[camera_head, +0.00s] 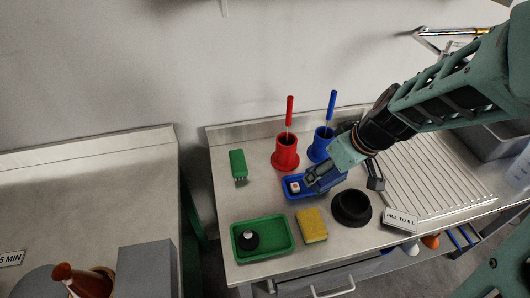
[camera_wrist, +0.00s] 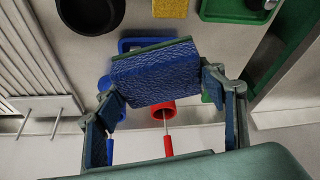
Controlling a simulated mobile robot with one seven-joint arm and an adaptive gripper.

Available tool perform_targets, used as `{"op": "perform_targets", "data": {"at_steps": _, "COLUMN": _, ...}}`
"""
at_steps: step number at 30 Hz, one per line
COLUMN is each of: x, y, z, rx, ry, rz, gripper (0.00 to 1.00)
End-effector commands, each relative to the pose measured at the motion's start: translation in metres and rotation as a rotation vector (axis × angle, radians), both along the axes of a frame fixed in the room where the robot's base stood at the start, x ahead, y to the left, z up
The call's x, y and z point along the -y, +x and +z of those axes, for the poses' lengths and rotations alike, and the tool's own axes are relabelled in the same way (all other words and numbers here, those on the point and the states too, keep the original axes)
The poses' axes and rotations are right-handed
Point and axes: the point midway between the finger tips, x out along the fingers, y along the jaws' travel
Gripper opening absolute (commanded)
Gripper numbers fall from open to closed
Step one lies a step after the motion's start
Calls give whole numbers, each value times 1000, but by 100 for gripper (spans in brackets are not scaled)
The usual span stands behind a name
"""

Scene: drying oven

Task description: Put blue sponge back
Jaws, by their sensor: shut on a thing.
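My gripper (camera_head: 330,174) is over the back right part of the blue tray (camera_head: 290,192) in the head view. It is shut on the blue sponge (camera_wrist: 155,75), which sits between the two fingers in the wrist view, its textured blue face towards the camera and a greenish layer along its far edge. In the head view the sponge is mostly hidden by the gripper. An edge of the blue tray (camera_wrist: 126,45) shows just beyond the sponge in the wrist view. I cannot tell whether the sponge touches the tray. A small white and orange item (camera_head: 294,187) is in the tray.
Behind the tray stand a red holder (camera_head: 286,157) and a blue holder (camera_head: 319,150) with upright brushes. A yellow sponge (camera_head: 312,225), black bowl (camera_head: 351,208) and green tray (camera_head: 238,254) lie in front. A green brush (camera_head: 238,164) lies left; a ribbed drainboard (camera_head: 425,185) is right.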

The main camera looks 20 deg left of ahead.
Motion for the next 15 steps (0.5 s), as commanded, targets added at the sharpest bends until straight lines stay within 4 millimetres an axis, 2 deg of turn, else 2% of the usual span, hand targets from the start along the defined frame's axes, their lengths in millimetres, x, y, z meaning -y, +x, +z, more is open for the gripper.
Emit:
{"op": "perform_targets", "data": {"at_steps": 1, "x": -14, "y": -5, "z": -14, "rx": 1, "ry": 2, "rz": 90, "gripper": 29}}
{"op": "perform_targets", "data": {"at_steps": 6, "x": -54, "y": -25, "z": -24, "rx": 2, "ry": 2, "rz": 367, "gripper": 29}}
{"op": "perform_targets", "data": {"at_steps": 11, "x": -73, "y": -33, "z": -27, "rx": 1, "ry": 1, "rz": 473, "gripper": 29}}
{"op": "perform_targets", "data": {"at_steps": 15, "x": -99, "y": -34, "z": -39, "rx": -1, "ry": 1, "rz": 488, "gripper": 29}}
